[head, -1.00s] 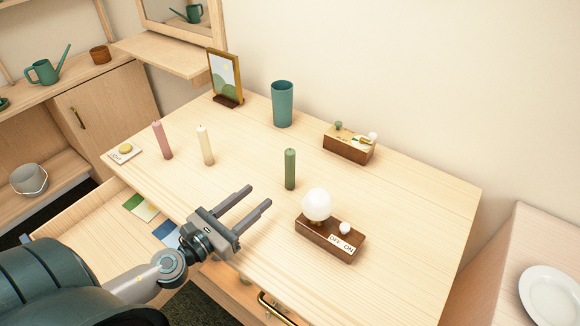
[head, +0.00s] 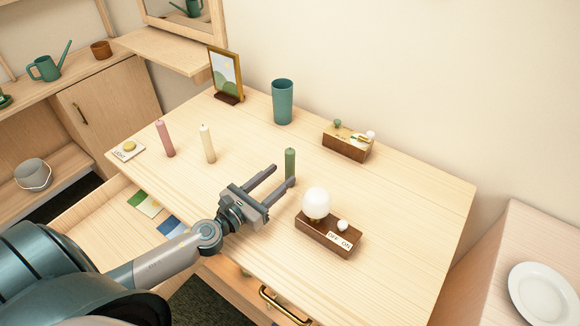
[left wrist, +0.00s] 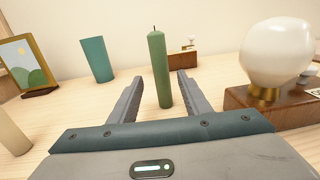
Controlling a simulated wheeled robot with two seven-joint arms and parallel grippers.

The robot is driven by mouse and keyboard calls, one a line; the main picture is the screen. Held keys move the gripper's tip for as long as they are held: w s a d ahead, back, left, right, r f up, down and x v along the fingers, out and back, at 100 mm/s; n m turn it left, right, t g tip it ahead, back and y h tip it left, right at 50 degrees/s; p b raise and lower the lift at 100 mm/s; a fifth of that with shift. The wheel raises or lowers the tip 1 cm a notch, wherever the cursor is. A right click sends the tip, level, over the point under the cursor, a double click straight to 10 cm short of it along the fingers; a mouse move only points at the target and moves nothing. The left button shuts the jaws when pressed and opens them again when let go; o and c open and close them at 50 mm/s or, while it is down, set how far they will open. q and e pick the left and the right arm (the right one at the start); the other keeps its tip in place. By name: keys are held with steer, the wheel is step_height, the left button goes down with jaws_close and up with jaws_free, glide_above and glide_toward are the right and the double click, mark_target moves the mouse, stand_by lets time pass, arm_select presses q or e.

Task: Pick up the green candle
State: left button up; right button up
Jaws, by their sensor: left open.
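The green candle (head: 290,164) stands upright on the light wooden table (head: 400,220). My left gripper (head: 284,174) is open just in front of it, its fingers pointing toward it. In the left wrist view the candle (left wrist: 160,70) rises between the two fingers (left wrist: 158,88), with a gap on each side. My right gripper is not in view.
A lamp box with a white globe (head: 317,203) stands close right of the gripper. A cream candle (head: 207,144) and a pink candle (head: 165,139) stand to the left. A teal cup (head: 283,102) and a wooden box (head: 347,146) are behind. An open drawer (head: 110,235) is at the front left.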

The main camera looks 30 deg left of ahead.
mark_target(287, 171)
arm_select(q)
steer(key=shift+w, duration=0.1)
steer(key=shift+w+d+r, duration=0.1)
steer(key=shift+w, duration=0.1)
steer(key=p+x, duration=0.2)
steer(key=x, duration=0.1)
steer(key=shift+w+d+r, duration=0.1)
steer(key=shift+w+d, duration=0.05)
steer(key=shift+w, duration=0.15)
steer(key=shift+w+d, duration=0.1)
steer(key=shift+w, duration=0.35)
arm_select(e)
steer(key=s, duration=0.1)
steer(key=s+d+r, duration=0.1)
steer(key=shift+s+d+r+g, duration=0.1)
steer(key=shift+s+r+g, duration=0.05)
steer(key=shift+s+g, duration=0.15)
arm_select(q)
steer(key=shift+c, duration=0.6)
jaws_close()
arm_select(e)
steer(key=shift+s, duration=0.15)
